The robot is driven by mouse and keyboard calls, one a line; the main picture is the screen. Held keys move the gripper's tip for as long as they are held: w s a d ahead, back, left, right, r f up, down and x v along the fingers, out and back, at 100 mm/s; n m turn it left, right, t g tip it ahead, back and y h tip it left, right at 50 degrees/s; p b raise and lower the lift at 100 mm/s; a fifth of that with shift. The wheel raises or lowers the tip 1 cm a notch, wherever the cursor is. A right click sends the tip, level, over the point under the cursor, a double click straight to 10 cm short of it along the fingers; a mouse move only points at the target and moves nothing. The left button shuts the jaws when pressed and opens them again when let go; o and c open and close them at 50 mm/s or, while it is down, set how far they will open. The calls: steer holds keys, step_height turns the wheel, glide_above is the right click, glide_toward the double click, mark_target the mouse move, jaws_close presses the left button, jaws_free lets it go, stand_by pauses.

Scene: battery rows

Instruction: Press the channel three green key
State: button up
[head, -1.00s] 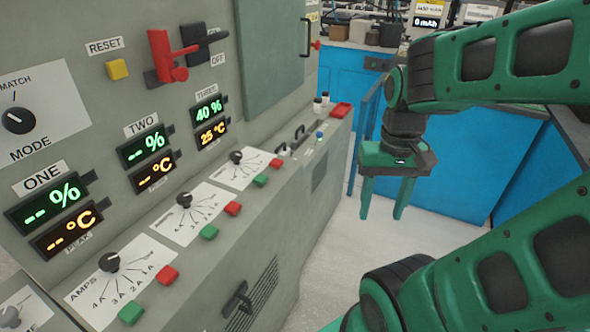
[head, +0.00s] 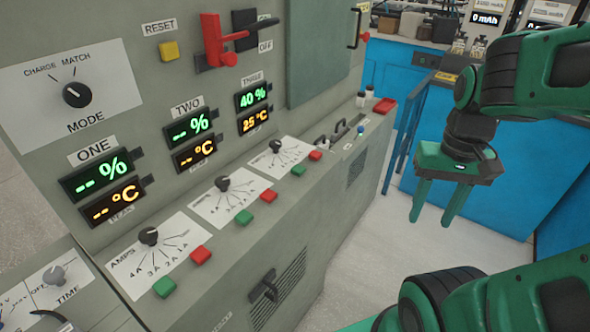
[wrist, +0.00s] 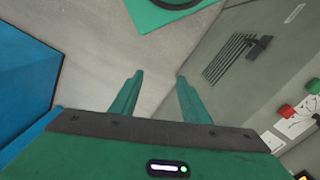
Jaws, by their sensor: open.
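The channel three green key (head: 298,171) is a small green button on the console ledge, below the THREE displays (head: 253,108). A red key (head: 315,155) sits just beyond it, and a dial (head: 275,147) is to its left. My gripper (head: 431,220) is open and empty, fingers pointing down, in the aisle to the right of the console, well apart from the key. In the wrist view both fingers of my gripper (wrist: 158,80) are spread with bare floor between them. A green key (wrist: 314,86) shows at that view's right edge; I cannot tell its channel.
Channel two's green key (head: 243,217) and channel one's green key (head: 164,287) lie nearer along the same ledge. A handle (head: 263,287) juts from the console front. A blue cabinet (head: 420,80) stands behind my gripper. The floor between is clear.

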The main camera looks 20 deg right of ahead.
jaws_close()
stand_by(1.5)
